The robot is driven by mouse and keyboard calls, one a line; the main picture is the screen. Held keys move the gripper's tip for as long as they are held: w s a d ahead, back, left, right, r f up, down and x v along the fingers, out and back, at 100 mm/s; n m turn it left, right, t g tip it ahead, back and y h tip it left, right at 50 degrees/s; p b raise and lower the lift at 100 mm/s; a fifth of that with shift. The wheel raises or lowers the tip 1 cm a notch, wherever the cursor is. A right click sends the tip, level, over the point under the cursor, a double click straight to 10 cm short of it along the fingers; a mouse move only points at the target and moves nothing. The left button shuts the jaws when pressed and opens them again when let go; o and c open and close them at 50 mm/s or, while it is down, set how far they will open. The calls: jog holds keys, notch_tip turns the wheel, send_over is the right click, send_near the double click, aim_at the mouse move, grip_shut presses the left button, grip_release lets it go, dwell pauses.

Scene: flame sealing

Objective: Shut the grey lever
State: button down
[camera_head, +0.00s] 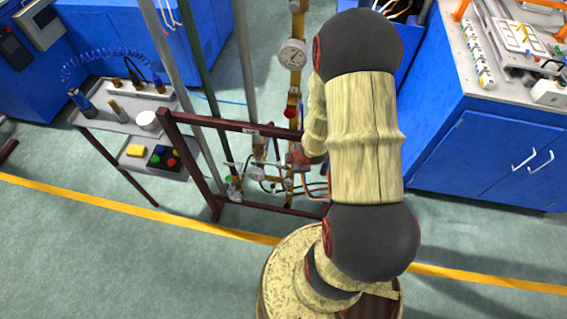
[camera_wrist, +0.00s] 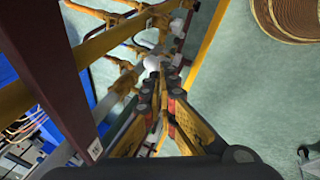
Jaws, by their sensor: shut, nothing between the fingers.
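My gripper (camera_wrist: 158,78) is shut and empty in the wrist view, its fingertips close to a pale rounded part (camera_wrist: 152,63) among the pipework. This part could be a handle on the grey lever, but I cannot tell for sure, nor whether the fingers touch it. Brass-coloured pipes and fittings (camera_wrist: 130,82) run beside the fingers. In the head view the pipe stand (camera_head: 258,160) with its valves and hoses is behind my arm. My gripper is mostly hidden there, and no grey lever can be clearly picked out.
A dark red frame (camera_head: 225,124) surrounds the pipework; its thick bar (camera_wrist: 52,75) lies left of my gripper in the wrist view. A pressure gauge (camera_head: 292,53) sits above. A grey trolley (camera_head: 105,122) stands left, blue cabinets (camera_head: 500,150) right. Floor in front is open.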

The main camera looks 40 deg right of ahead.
jog(key=s+r, duration=0.1)
jog(key=s, duration=0.1)
jog(key=s+r+p, duration=0.1)
jog(key=s+r, duration=0.1)
jog(key=shift+d+r, duration=0.1)
jog(key=shift+d, duration=0.3)
